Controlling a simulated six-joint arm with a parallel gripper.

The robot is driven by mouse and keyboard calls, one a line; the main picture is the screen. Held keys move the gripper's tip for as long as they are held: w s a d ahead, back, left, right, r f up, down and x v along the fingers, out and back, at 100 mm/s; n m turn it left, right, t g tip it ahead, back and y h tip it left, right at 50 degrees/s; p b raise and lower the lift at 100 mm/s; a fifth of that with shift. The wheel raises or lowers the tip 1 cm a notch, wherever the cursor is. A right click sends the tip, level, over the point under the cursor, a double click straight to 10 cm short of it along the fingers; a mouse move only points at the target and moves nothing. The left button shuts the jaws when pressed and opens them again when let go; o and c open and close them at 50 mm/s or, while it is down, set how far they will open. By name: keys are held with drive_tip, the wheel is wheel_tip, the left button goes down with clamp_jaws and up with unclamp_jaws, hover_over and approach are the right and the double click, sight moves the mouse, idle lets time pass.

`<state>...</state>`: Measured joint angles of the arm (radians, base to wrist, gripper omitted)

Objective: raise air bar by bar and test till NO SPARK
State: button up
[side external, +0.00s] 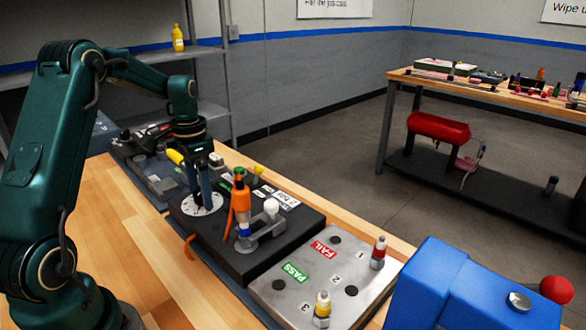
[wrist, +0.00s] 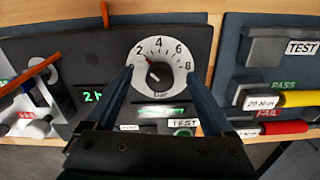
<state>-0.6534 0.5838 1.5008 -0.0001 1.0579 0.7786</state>
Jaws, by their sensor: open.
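My gripper (side external: 198,208) is over the white dial (side external: 214,203) on the black tester box. In the wrist view its dark fingers (wrist: 160,75) are apart, one on each side of the dark knob (wrist: 159,77), and hold nothing. The dial (wrist: 160,53) is marked 2, 4, 6, 8 and "bar"; the red pointer is near 2. A green readout (wrist: 92,97) shows a 2, partly hidden. A TEST label (wrist: 184,122) sits below the dial, beside a green-lit strip (wrist: 160,111) too small to read.
A grey tray (side external: 345,284) with PASS and FAIL labels holds a yellow-banded plug (side external: 322,308) and a red-banded plug (side external: 378,253). Another tester with yellow and red handles (wrist: 298,98) lies on the other side. A blue block (side external: 450,290) stands at the front right.

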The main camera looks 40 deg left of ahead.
sight(199, 192)
drive_tip(key=shift+r, duration=2.2)
drive_tip(key=shift+c, duration=1.2)
drive_tip(key=m, duration=0.4)
drive_tip(key=shift+s+d+r, duration=0.1)
drive_tip(key=m, duration=0.3)
drive_tip(key=shift+r+m, duration=0.3)
drive_tip(key=m, duration=0.3)
drive_tip(key=shift+r+m, duration=0.35)
drive_tip(key=shift+m, duration=0.05)
drive_tip(key=m, duration=0.2)
drive_tip(key=r+m, duration=0.1)
drive_tip(key=m, duration=0.2)
drive_tip(key=shift+r, duration=0.1)
drive_tip(key=shift+f, duration=3.9)
